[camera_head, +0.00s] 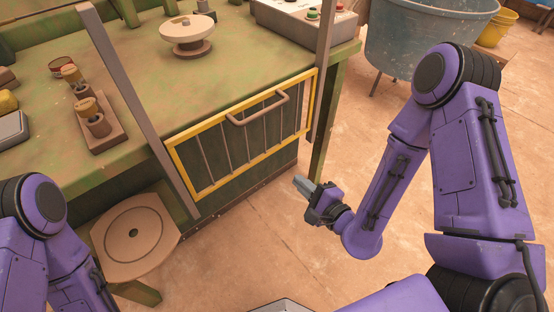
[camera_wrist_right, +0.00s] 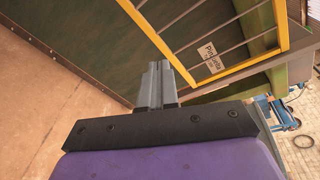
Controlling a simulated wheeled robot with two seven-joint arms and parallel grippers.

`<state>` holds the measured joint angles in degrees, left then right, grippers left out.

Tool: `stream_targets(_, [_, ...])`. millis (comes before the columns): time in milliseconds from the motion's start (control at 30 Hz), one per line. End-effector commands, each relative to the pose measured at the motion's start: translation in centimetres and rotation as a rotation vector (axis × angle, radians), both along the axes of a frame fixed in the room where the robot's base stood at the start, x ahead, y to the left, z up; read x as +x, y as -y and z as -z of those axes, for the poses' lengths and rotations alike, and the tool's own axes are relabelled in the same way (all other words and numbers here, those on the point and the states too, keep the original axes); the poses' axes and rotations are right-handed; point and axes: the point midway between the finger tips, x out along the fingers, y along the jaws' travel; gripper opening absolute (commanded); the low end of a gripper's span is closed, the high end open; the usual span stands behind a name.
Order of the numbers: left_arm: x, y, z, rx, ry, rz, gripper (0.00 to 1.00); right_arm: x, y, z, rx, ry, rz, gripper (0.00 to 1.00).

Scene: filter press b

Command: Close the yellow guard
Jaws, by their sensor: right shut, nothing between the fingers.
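The yellow guard (camera_head: 243,153) is a yellow frame with grey vertical bars. It hangs at the front edge of the green bench, between two grey uprights, and tilts down over the bench front. A curved handle (camera_head: 258,108) sits at its upper part. In the right wrist view a corner of the yellow frame (camera_wrist_right: 241,66) and its bars show beyond the fingers. My right gripper (camera_head: 300,184) is shut and empty, in front of and below the guard's right part, apart from it in the head view. My left arm shows at the lower left, but its gripper is out of view.
The green bench (camera_head: 130,50) carries a round pedestal dish (camera_head: 187,33), small parts on a brown block (camera_head: 97,126) and a button box (camera_head: 306,16). A stool (camera_head: 134,236) stands at the lower left. A large blue tub (camera_head: 425,35) stands behind right. The floor around my right gripper is clear.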

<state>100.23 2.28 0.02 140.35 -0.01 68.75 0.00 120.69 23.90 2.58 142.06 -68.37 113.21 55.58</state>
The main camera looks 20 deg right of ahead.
Motion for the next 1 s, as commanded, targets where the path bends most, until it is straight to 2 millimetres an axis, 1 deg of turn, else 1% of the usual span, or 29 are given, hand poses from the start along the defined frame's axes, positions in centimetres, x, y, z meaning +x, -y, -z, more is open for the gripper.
stream_targets(33, [0.0, 0.0, 5.9, 0.0, 0.0, 0.0, 0.66, 1.0, -0.3, 2.1, 0.225, 0.09, 0.0, 0.0])
stream_targets(67, [0.0, 0.0, 7.3, 0.0, 0.0, 0.0, 0.66, 1.3, -0.5, 1.4, 0.364, 0.135, -0.015, 0.0])
stream_targets(100, [0.0, 0.0, 9.0, 0.0, 0.0, 0.0, 0.66, 1.5, -0.6, 0.5, 0.539, 0.187, -0.044, 0.0])
stream_targets(200, [0.0, 0.0, 12.2, 0.0, 0.0, 0.0, 0.66, 1.3, -0.4, -1.5, 0.901, 0.268, -0.143, 0.0])
stream_targets(233, [0.0, 0.0, 12.8, 0.0, 0.0, 0.0, 0.66, 1.1, -0.3, -2.0, 0.985, 0.281, -0.173, 0.0])
stream_targets(300, [0.0, 0.0, 13.8, 0.0, 0.0, 0.0, 0.66, 0.7, -0.1, -3.0, 1.131, 0.299, -0.234, 0.0])
stream_targets(400, [0.0, 0.0, 14.2, 0.0, 0.0, 0.0, 0.66, 0.5, 0.0, -4.0, 1.236, 0.306, -0.288, 0.0])
stream_targets(500, [0.0, 0.0, 14.3, 0.001, 0.001, 0.0, 0.66, 0.9, -0.2, -4.7, 1.257, 0.303, -0.305, 0.0])
stream_targets(633, [0.0, 0.0, 15.3, 0.001, 0.001, 0.0, 0.66, 2.3, -0.9, -5.8, 1.248, 0.306, -0.309, 0.0])
stream_targets(700, [-0.1, 0.0, 17.1, -0.001, -0.001, -0.001, 0.66, 3.0, -1.1, -5.6, 1.245, 0.307, -0.311, 0.0])
stream_targets(867, [-0.3, 0.2, 19.6, -0.005, -0.003, -0.004, 0.66, 4.2, -1.5, -6.6, 1.245, 0.31, -0.304, 0.0])
stream_targets(900, [-0.3, 0.2, 17.9, -0.004, -0.004, -0.003, 0.66, 5.1, -1.8, -8.3, 1.246, 0.307, -0.302, 0.0])
stream_targets(1000, [-0.2, 0.1, 17.1, -0.004, -0.002, -0.003, 0.66, 6.9, -2.4, -9.6, 1.247, 0.305, -0.3, 0.0])
